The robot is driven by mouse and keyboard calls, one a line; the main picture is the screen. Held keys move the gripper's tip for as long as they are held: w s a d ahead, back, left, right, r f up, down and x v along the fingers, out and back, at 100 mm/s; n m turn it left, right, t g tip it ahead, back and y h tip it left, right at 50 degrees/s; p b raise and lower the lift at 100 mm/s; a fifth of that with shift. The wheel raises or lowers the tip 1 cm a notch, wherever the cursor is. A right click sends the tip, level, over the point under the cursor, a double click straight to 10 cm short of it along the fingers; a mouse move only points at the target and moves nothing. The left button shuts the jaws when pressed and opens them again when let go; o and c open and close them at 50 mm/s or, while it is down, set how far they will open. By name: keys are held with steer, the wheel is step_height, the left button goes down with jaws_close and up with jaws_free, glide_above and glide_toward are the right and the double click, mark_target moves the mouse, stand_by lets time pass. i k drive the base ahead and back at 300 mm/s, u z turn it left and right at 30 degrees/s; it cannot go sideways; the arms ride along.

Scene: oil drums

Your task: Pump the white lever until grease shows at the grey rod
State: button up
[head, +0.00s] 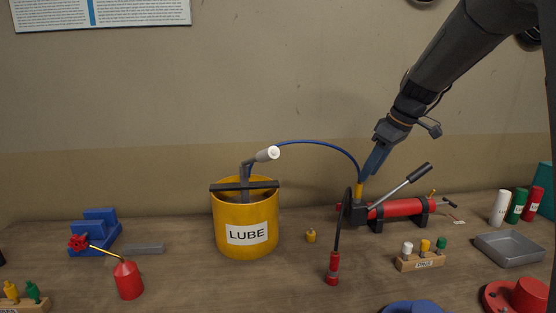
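A yellow drum marked LUBE (247,228) stands left of centre on the bench. A grey pump post rises from it, and the pump lever with a white end (267,154) points up to the right. A blue hose (325,144) arcs from the pump to a yellow fitting (360,190) at the red grease gun (396,209). A grey rod with a black grip (405,184) slants up from the gun; I see no grease on it. My gripper (372,167) points down, its blue fingers at or just above the yellow fitting. The fingers overlap, so their gap is hidden.
A red oil can (128,279) and blue block (95,232) stand left. Right are a pin holder (421,263), a grey tray (509,248) and several small bottles. The bench before the drum is fairly clear.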

mark_target(273, 152)
steer(key=k, duration=1)
